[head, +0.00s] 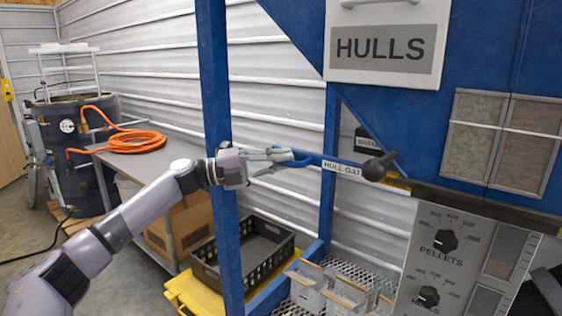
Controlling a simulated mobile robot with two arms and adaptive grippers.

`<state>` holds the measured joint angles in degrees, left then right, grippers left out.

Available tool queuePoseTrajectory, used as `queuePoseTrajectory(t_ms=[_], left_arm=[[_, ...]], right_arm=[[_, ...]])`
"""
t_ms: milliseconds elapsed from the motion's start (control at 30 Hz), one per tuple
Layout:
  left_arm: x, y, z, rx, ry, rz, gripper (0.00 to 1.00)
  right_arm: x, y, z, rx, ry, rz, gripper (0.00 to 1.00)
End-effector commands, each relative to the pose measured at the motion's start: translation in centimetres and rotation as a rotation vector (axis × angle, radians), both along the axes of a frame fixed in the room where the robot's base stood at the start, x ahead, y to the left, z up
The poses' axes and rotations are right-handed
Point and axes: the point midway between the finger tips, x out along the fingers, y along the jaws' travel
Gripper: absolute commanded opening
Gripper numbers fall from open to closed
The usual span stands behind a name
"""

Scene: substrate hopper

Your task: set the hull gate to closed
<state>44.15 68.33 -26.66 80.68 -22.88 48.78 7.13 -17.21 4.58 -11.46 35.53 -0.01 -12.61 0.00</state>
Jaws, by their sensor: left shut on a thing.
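The hull gate lever (343,167) is a blue bar with a white label reading "HULL GAT". It lies almost level below the hopper, sloping slightly down to the right. A dark round knob or hub (375,167) sits at its right end. My left gripper (285,156) reaches in from the left past a blue post and is shut on the lever's left end. The fingers partly hide that end. My right gripper is not in view.
The blue post (215,90) stands close beside my left wrist. The white HULLS bin (385,45) hangs above. A dial panel (450,250) is at lower right. A black crate (245,250) and a bench (165,160) with an orange hose (135,141) are at left.

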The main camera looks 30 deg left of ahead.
Motion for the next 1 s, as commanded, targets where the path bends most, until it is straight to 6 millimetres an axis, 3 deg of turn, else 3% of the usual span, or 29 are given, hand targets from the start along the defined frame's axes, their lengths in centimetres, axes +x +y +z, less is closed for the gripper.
queuePoseTrajectory(t_ms=[167, 500, 867, 900, 1000], left_arm=[[0.0, -0.7, -0.2, 0.005, 0.000, -0.001, 0.00], [-0.6, -6.8, -0.1, 0.006, 0.002, -0.005, 0.00], [-0.7, -7.6, -0.3, 0.007, 0.001, -0.005, 0.00], [-0.7, -7.6, -0.3, 0.007, 0.001, -0.006, 0.13], [-0.6, -7.6, -0.3, 0.006, 0.002, -0.005, 0.20]], right_arm=[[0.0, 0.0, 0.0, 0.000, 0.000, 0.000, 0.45], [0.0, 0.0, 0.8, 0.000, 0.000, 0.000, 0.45], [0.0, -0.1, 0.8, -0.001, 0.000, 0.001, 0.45], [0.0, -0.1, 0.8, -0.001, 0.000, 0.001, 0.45], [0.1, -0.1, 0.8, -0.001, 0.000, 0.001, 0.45]])
